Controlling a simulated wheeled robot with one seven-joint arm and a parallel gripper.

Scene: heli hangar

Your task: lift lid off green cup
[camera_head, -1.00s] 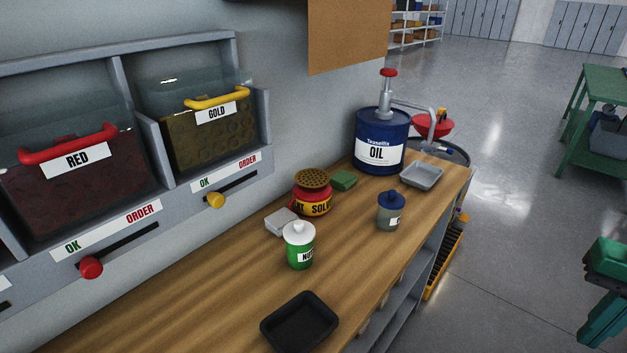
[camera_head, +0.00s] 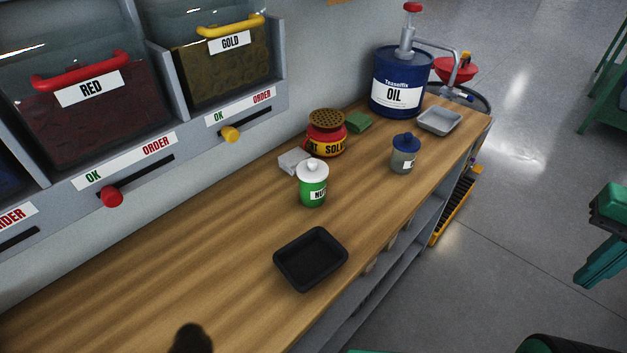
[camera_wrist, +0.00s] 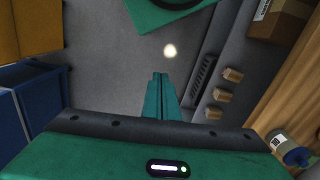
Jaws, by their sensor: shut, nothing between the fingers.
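The green cup (camera_head: 312,190) stands upright on the wooden workbench, its white label partly in view. Its white lid (camera_head: 313,169), with a knob on top, sits on the cup. My gripper (camera_wrist: 160,77) shows in the wrist view with its two green fingers together and nothing between them. It also shows at the right edge of the head view (camera_head: 584,280), over the floor beyond the bench and well apart from the cup. The green cup is not seen in the wrist view.
A black tray (camera_head: 310,285) lies in front of the cup on the bench (camera_head: 180,265). A red solvent pot (camera_head: 326,136) and a white block (camera_head: 292,162) are behind it. A grey cup with a blue lid (camera_head: 404,158), a grey tray (camera_head: 440,121) and an oil drum (camera_head: 396,85) stand farther right.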

